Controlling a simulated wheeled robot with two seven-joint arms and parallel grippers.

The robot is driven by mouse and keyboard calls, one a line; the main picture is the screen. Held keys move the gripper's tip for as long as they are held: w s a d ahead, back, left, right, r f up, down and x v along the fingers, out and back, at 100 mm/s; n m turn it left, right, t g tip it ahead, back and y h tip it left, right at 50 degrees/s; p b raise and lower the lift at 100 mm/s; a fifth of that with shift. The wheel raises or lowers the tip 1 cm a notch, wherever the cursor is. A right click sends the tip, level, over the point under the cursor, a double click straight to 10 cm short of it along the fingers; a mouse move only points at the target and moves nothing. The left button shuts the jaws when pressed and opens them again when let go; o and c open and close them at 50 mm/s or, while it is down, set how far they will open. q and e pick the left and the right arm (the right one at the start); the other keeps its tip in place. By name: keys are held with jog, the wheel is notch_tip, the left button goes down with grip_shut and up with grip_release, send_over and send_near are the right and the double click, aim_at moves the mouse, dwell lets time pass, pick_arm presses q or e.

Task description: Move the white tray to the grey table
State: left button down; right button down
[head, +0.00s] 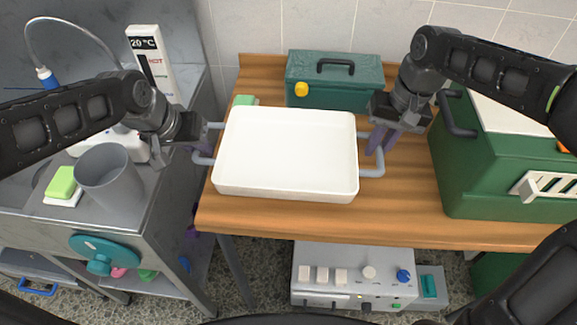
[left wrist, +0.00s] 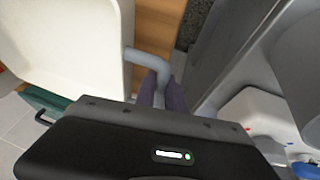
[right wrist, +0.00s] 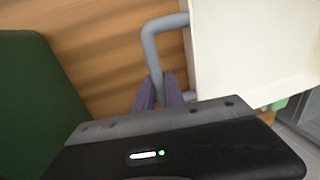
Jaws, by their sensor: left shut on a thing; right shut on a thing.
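The white tray (head: 287,150) is empty and level, with a grey handle at each short end, over the left part of the wooden table (head: 400,215). I cannot tell whether it touches the tabletop. My left gripper (head: 207,143) is shut on the tray's left handle, which also shows in the left wrist view (left wrist: 150,60). My right gripper (head: 376,140) is shut on the right handle, also seen in the right wrist view (right wrist: 152,50). A grey metal table (head: 165,225) stands on the left, across a narrow gap.
On the grey table are a grey cup (head: 110,178), a green sponge (head: 62,184) and a thermometer sign (head: 150,65). A green toolbox (head: 333,82) stands behind the tray and a large green box (head: 490,165) to its right. A grey control box (head: 350,278) is below the table's front edge.

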pick_arm(q)
jog(key=shift+f, duration=0.1)
dwell(0.3)
